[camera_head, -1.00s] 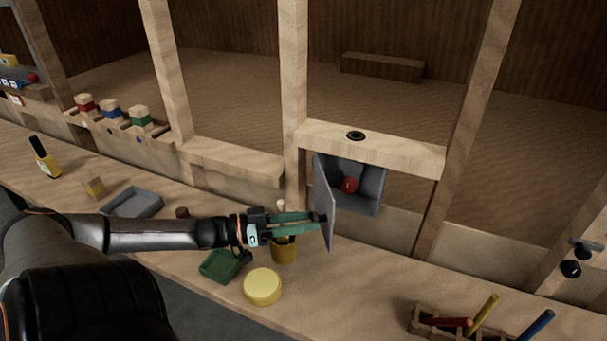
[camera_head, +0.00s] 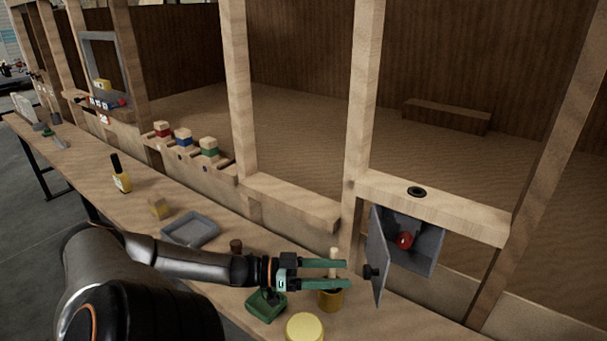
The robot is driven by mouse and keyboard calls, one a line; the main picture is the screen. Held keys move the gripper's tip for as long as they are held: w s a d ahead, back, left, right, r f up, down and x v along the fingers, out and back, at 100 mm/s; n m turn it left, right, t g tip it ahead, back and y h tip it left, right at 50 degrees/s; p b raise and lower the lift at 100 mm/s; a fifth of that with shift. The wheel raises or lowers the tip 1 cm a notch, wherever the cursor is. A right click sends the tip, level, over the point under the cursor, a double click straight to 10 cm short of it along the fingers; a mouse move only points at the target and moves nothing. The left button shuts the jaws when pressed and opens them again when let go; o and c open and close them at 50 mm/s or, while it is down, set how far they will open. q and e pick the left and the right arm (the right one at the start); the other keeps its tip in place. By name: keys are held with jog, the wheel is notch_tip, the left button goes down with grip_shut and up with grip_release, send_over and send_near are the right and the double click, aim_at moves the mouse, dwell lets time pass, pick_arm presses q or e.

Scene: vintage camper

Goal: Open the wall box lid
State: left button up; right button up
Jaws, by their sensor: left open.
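The grey wall box (camera_head: 428,247) is set under a wooden ledge at the right. Its lid (camera_head: 377,258) stands swung out to the left, with a dark knob (camera_head: 371,272) on its outer face. A red ball-like object (camera_head: 404,240) shows inside the box. My left gripper (camera_head: 345,274) is open and empty, its two green fingers pointing right toward the knob with a small gap between them and the lid. My right gripper is not in view.
A yellow cup (camera_head: 330,300) with a wooden handle stands just below the left fingers. A wooden post (camera_head: 362,110) rises left of the box.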

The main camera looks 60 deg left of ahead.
pick_arm(q)
jog(key=p+v, duration=0.1)
jog(key=v, duration=0.7)
jog(key=shift+a, duration=0.1)
jog(key=shift+c, duration=0.3)
